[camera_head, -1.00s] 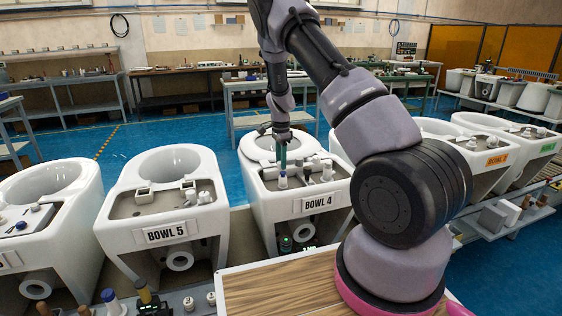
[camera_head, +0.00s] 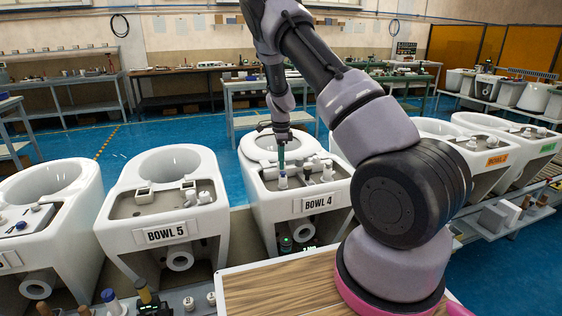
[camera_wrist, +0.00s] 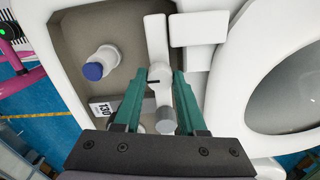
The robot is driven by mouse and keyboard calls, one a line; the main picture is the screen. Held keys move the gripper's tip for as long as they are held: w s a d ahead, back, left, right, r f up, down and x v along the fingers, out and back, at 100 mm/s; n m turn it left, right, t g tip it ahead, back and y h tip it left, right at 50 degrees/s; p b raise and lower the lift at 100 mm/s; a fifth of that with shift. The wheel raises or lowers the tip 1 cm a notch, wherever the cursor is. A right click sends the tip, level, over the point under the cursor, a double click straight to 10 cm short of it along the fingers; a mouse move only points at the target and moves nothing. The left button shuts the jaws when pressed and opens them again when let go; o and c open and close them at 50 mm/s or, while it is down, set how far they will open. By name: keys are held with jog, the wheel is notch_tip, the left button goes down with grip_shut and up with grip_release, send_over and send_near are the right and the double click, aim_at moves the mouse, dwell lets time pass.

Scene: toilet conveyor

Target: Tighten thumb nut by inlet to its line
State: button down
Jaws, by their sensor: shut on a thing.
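My gripper (camera_head: 282,170) points down at the white toilet bowl marked BOWL 4 (camera_head: 268,216), over the tray at its near end. In the wrist view, my two green fingers (camera_wrist: 165,80) are closed around a pale fitting (camera_wrist: 165,92), which I take to be the thumb nut. A short black line (camera_wrist: 153,82) shows beside the left fingertip. The fingers hide part of the fitting, and I cannot tell how the nut sits against its line. A grey round cap (camera_wrist: 165,121) lies between the fingers, closer to the wrist.
A white post with a blue cap (camera_wrist: 93,71) stands left of my fingers in the tray. A white block (camera_wrist: 198,29) and the bowl opening (camera_wrist: 290,95) lie to the right. BOWL 5 (camera_head: 165,236) stands to the left in the head view.

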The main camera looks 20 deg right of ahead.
jog(key=shift+c, duration=2.3)
grip_release()
notch_tip(320, 180, up, 11)
